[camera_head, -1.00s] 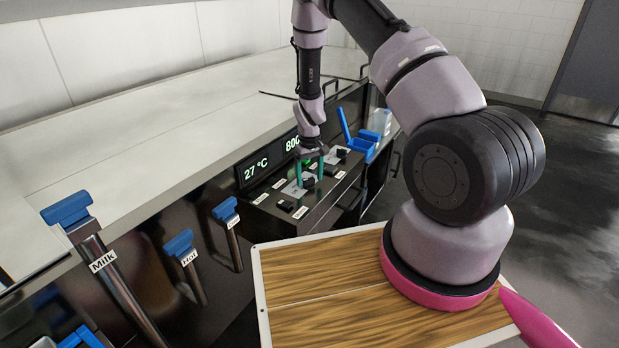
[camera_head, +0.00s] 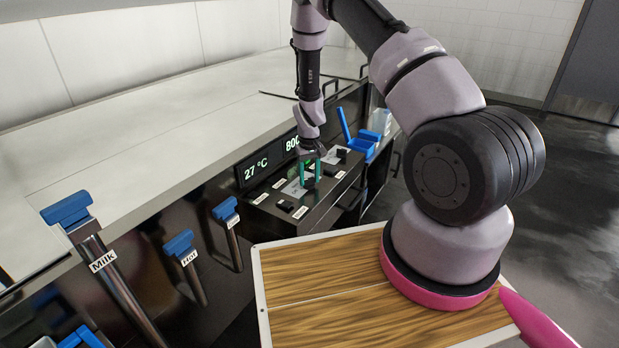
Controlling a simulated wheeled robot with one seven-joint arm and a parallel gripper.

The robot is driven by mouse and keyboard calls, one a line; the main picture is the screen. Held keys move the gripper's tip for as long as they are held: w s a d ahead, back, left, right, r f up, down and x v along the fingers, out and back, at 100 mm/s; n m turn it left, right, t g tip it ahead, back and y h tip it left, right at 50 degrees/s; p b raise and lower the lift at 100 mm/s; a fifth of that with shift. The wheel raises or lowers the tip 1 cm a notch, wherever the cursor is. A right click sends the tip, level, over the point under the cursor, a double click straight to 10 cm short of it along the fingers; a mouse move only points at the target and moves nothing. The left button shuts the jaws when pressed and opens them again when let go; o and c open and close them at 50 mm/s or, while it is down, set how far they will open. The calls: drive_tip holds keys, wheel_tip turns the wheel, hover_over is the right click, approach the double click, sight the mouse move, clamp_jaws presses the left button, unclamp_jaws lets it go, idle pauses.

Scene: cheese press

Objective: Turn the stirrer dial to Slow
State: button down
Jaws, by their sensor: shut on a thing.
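My gripper (camera_head: 309,180) points down over the control panel (camera_head: 268,208) in the head view, with its green fingers at a small dark dial (camera_head: 309,183) on a pale plate. The fingers are shut on this dial. The plate's markings are too small to read, so I cannot tell which setting the dial points to. Another dark dial (camera_head: 341,153) sits on a pale plate farther back on the panel.
Displays behind the panel read 27 °C (camera_head: 256,173) and 800 (camera_head: 292,144). Blue-handled levers, one labelled Milk (camera_head: 103,260), stand at the left front. A blue lever (camera_head: 362,147) stands beyond the panel. The pale counter (camera_head: 150,140) is clear.

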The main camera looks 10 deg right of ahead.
sight(308, 180)
drive_tip(key=m, duration=0.6)
drive_tip(key=shift+a+m, duration=0.15)
drive_tip(key=shift+m, duration=0.15)
idle(0.3)
drive_tip(key=shift+c, duration=1.4)
unclamp_jaws()
wheel_tip(308, 180, up, 11)
